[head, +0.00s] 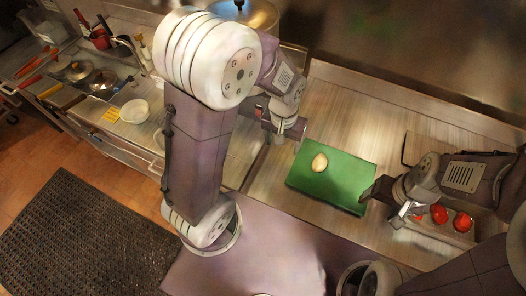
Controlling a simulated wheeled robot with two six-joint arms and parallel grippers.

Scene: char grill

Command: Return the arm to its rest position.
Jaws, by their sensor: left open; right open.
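My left arm rises on the left of the head view and bends over the counter. My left gripper (279,132) hangs up and left of the green cutting board (345,182), partly hidden by its own wrist, and appears empty. My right gripper (384,194) comes in from the right and is open beside the board's right edge. It appears empty. A pale, rounded onion-like item (319,162) lies on the board's upper middle, apart from both grippers.
Red tomatoes (438,214) sit in a tray (427,230) beneath my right wrist. A white bowl (134,111), pans (103,80) and utensils are at left. A dark perforated mat (75,235) covers the floor. The steel counter (340,110) behind the board is clear.

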